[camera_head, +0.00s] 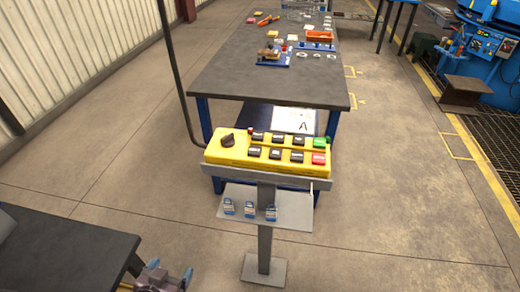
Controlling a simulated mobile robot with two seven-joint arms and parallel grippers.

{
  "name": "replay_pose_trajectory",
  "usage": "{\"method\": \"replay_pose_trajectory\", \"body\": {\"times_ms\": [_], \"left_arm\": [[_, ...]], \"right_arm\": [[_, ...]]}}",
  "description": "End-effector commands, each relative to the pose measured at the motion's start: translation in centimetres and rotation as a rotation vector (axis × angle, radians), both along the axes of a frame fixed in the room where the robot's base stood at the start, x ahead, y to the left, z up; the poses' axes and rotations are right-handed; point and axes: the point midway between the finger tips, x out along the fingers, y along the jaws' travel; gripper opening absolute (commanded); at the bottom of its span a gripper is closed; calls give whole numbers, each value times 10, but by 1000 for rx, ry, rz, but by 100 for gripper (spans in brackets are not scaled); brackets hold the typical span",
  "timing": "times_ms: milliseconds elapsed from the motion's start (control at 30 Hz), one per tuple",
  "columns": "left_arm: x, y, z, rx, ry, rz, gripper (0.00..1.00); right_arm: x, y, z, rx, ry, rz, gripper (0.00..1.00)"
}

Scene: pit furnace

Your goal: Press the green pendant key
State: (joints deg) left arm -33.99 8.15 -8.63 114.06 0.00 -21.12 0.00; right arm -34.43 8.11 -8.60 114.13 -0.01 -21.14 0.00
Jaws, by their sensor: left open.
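The green key (320,143) is at the right end of the upper key row on the yellow pendant (213,154). A red key (318,158) lies just below it. Several black keys and a black rotary knob (228,140) fill the rest of the face. The pendant rests on a grey stand (265,235). My left gripper (170,268) shows at the bottom edge, partly cut off. It is open, low and left of the stand, well apart from the green key. My right gripper is not in view.
Several small padlocks (249,210) sit on a shelf under the pendant. A black cable (174,70) rises from its left end. A workbench (225,85) with small parts stands behind. A dark table (75,250) is at lower left. The floor right of the stand is clear.

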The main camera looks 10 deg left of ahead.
Motion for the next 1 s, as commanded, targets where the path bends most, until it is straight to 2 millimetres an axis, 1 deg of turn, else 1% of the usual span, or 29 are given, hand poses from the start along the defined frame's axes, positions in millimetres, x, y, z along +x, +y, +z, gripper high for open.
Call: {"method": "replay_pose_trajectory", "body": {"times_ms": [167, 200, 267, 400, 667, 700, 767, 1000], "left_arm": [[-2, 0, -1, 0, 4, 2, 87], [-3, 1, -2, 0, 6, 2, 87], [-6, 1, -3, 0, 11, 4, 87], [-9, 2, -5, 1, 18, 5, 87], [-7, 2, -4, 0, 15, 5, 87], [-7, 1, -4, 0, 13, 5, 87], [-6, 1, -3, 0, 12, 4, 87], [-3, 1, -2, 0, 6, 3, 87]], "right_arm": [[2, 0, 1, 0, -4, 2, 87], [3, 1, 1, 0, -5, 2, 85], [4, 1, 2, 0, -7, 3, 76], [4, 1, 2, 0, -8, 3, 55], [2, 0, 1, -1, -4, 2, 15], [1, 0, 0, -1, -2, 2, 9], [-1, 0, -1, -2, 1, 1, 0], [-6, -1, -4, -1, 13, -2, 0]]}}
